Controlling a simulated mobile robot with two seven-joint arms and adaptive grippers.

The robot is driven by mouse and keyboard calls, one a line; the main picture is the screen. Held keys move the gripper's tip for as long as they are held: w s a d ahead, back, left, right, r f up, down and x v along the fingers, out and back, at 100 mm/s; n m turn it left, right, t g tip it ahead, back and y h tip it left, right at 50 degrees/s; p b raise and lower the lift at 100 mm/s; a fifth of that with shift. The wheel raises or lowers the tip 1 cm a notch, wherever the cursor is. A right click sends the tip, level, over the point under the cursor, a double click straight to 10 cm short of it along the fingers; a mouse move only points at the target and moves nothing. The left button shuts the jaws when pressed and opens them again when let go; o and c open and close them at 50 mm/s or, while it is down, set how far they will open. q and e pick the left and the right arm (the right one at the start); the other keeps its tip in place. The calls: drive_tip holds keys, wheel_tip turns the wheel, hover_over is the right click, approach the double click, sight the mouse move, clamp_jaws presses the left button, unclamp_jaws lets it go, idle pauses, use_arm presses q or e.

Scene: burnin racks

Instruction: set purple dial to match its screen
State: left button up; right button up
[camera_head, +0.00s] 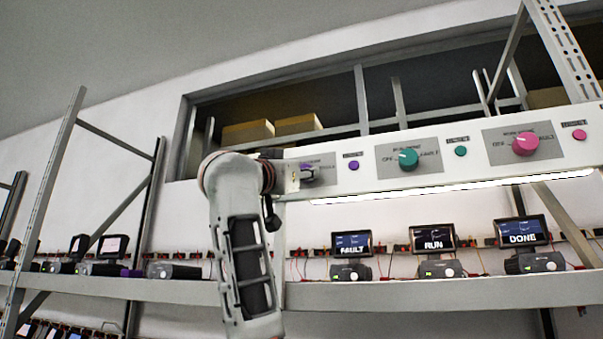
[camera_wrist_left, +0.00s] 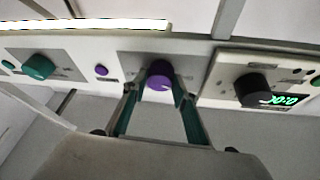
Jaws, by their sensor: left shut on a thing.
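The purple dial (camera_head: 308,173) is on the left end of the white overhead panel in the head view, partly hidden by my left gripper (camera_head: 285,177). In the left wrist view the purple dial (camera_wrist_left: 160,72) sits between the two fingertips of my left gripper (camera_wrist_left: 158,84), which is shut on it. The dial's pointer setting is too small to read. Three small screens stand on the shelf below: FAULT (camera_head: 352,244), RUN (camera_head: 433,238) and DONE (camera_head: 522,231). I cannot tell from colour which belongs to the purple dial. My right gripper is not in view.
A teal dial (camera_head: 408,158) and a pink dial (camera_head: 525,144) are on the same panel. A purple button (camera_head: 354,165) is right of the purple dial. In the left wrist view a black dial (camera_wrist_left: 254,90) with a green display is close to the right finger.

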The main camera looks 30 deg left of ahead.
use_arm(q)
drive_tip(key=shift+m, duration=0.4)
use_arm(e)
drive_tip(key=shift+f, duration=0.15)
use_arm(q)
drive_tip(key=m+g+h, duration=0.1)
drive_tip(key=m+h, duration=0.1)
drive_tip(key=m, duration=0.3)
drive_tip(key=m+g+h+p, duration=0.1)
drive_tip(key=m, duration=0.4)
drive_tip(key=m+g+h+p, duration=0.1)
drive_tip(key=m+g+h, duration=0.1)
drive_tip(key=m, duration=0.4)
drive_tip(key=shift+a+r+h, duration=0.25)
drive_tip(key=shift+r+h, duration=0.05)
drive_tip(key=shift+r, duration=0.05)
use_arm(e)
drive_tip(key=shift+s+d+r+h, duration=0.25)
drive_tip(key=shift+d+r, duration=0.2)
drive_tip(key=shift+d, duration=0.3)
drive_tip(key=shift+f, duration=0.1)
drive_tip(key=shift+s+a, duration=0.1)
use_arm(q)
drive_tip(key=o, duration=1.1)
